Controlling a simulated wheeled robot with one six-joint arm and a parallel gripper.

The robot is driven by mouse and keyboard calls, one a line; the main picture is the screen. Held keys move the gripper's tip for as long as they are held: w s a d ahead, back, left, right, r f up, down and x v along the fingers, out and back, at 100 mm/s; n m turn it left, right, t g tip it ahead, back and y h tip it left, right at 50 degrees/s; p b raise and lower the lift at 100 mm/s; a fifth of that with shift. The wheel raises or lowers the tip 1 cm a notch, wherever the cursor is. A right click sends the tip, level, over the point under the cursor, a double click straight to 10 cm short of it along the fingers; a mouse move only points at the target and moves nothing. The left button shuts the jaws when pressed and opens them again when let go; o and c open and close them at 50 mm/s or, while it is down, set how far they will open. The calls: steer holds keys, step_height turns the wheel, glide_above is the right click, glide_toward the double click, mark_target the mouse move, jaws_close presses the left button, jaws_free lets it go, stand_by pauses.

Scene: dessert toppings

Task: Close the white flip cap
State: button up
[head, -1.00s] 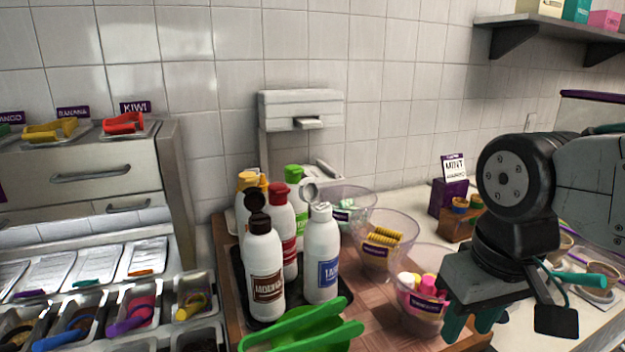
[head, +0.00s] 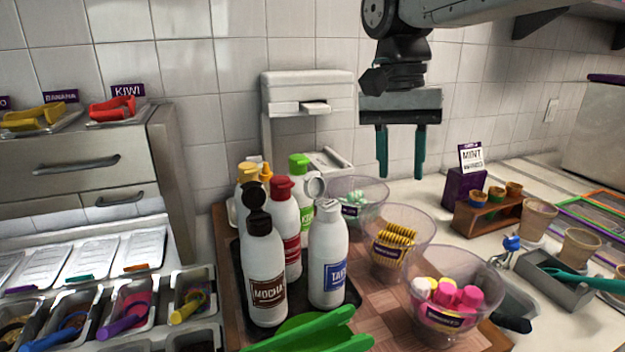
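The white flip cap (head: 315,188) stands open, its round lid tilted up on top of a white bottle (head: 328,262) with a blue label. The bottle is upright on a dark tray (head: 352,291), at the right front of a group of bottles. My gripper (head: 400,152) hangs in the air with its two teal fingers pointing down and apart. It is open and empty, above and to the right of the cap, over the bowls.
A mocha bottle (head: 264,270) with a raised dark cap stands just left. Red, yellow and green-capped bottles stand behind. Clear bowls (head: 398,243) line the right side. Green tongs (head: 310,330) lie in front. A white dispenser (head: 308,115) stands at the wall.

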steer(key=w+a+m, duration=0.2)
steer(key=w+a, duration=0.4)
steer(key=a, duration=0.1)
steer(key=m+g+h, duration=0.2)
glide_above(312, 176)
steer(key=w+a, duration=0.2)
steer(key=x, duration=0.7)
steer(key=shift+w+d+f, duration=0.15)
steer(key=shift+w+f, duration=0.05)
steer(key=shift+f, duration=0.15)
jaws_close()
